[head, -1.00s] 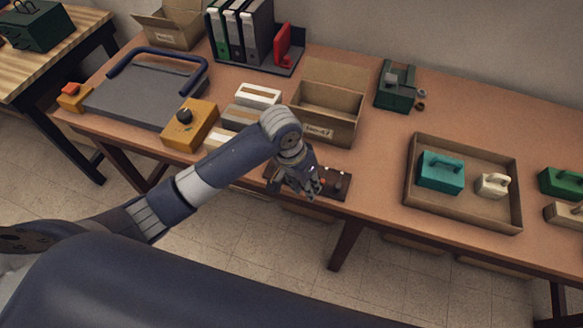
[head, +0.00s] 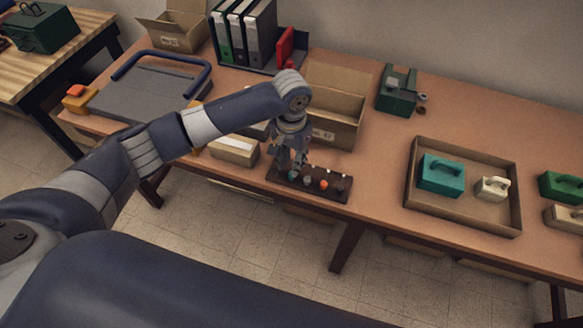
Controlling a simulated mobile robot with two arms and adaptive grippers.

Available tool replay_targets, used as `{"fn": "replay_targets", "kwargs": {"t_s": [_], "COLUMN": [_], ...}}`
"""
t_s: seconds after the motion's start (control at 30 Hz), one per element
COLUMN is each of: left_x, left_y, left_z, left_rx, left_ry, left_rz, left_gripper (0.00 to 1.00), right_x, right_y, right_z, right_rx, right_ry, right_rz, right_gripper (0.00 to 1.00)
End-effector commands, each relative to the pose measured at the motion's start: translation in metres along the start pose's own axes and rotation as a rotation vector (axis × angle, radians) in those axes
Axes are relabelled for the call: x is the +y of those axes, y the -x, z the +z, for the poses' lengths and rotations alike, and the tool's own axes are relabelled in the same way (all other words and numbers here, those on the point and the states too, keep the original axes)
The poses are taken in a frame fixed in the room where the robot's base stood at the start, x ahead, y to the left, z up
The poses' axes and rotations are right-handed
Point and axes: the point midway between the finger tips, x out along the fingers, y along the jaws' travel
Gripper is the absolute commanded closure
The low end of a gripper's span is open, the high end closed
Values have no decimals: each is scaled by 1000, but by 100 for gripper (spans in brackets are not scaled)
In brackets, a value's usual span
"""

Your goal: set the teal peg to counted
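A dark brown peg board (head: 332,194) lies near the front edge of the long table. A row of coloured knobs stands on it: a teal peg (head: 293,175) towards the left, then a grey one (head: 307,180), an orange one (head: 323,184) and a dark one. Small pale marks show along the board's back side. My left gripper (head: 289,163) points down over the left part of the board, just behind the teal peg. Its fingertips are small and dark, so I cannot tell whether they are apart or touch a peg. My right gripper is not in view.
An open cardboard box (head: 343,131) stands behind the board. Pale boxes (head: 234,149) sit to its left. A shallow tray (head: 463,216) with a teal case (head: 441,174) and a cream case (head: 492,188) is at the right. The tabletop between board and tray is clear.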

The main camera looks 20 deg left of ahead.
Motion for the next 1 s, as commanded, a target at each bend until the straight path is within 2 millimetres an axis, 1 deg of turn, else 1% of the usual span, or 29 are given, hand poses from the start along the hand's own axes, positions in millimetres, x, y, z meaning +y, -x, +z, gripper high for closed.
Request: {"fn": "replay_targets", "kwargs": {"t_s": [0.1,0.2,0.3,0.43,0.63,0.67,0.7,0.77,1.0], "left_x": [0,1,1,0,0,0,0,0,0], "left_y": [-20,-33,-41,-46,-46,-46,-46,-46,-45], "left_z": [0,0,0,0,0,0,0,0,-2], "left_rx": [-1,-1,0,2,2,2,2,2,3], "left_ry": [-1,-1,-1,-1,-2,-2,-2,-2,-1], "left_rz": [-1,0,0,0,0,0,0,0,0], "left_gripper": [74,74,74,74,74,77,86,99,100], "right_x": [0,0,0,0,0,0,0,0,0], "right_y": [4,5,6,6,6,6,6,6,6], "right_z": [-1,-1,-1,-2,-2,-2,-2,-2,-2], "right_rx": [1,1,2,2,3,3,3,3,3], "right_ry": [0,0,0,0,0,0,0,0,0], "right_rz": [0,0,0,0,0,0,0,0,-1], "right_gripper": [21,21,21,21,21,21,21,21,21]}}
